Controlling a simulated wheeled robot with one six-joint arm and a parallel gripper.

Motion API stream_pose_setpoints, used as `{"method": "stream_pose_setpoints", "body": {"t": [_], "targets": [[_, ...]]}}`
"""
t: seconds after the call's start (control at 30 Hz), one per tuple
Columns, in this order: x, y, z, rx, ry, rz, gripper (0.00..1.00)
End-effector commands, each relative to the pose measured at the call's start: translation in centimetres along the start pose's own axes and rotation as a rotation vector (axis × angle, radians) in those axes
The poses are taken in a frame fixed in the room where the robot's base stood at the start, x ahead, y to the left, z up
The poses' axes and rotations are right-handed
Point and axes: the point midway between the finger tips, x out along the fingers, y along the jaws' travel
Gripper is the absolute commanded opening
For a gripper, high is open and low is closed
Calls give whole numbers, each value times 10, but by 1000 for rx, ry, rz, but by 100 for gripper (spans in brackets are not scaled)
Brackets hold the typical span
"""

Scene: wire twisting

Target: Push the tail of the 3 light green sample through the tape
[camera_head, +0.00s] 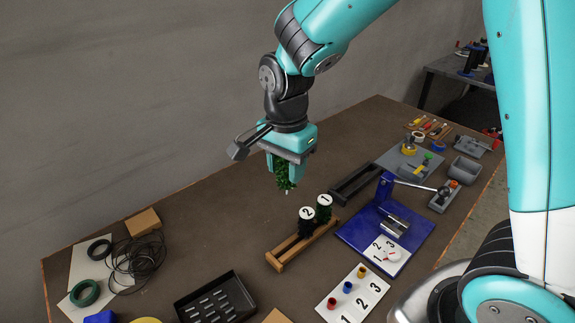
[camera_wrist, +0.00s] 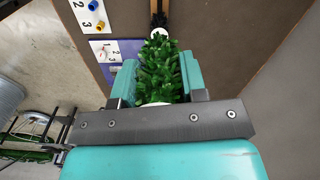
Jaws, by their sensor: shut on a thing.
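My gripper (camera_head: 288,165) is shut on a bushy green sample (camera_head: 282,177) and holds it in the air above the back part of the table. A pale tip points down from its lower end. In the wrist view the green sample (camera_wrist: 160,70) fills the space between my teal fingers, and a white end shows near the gripper body. No number is readable on it. Two dark samples with white caps marked 1 (camera_head: 324,200) and 2 (camera_head: 306,213) stand at the wooden rack (camera_head: 284,254). A yellow tape roll (camera_head: 409,151) sits on the grey fixture at the right.
A blue-based device (camera_head: 352,236) with a lever and a numbered card stands right of the rack. A white card (camera_head: 372,296) holds red, blue and yellow pieces. A black slotted tray (camera_head: 216,300), wire coils (camera_head: 140,258) and a green roll (camera_head: 85,292) lie at the left.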

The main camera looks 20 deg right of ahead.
Motion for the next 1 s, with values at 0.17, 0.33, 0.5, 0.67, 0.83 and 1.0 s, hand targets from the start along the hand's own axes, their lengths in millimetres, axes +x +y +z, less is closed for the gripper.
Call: {"method": "stream_pose_setpoints", "body": {"t": [0.17,0.33,0.5,0.67,0.83,1.0], "targets": [[-15,0,0,0,0,0,20],[-26,0,0,0,0,0,20],[-34,0,0,0,0,0,20],[-34,0,0,0,0,0,20],[-33,0,0,-2,0,0,20],[-19,-3,-7,-91,-1,5,20]]}}
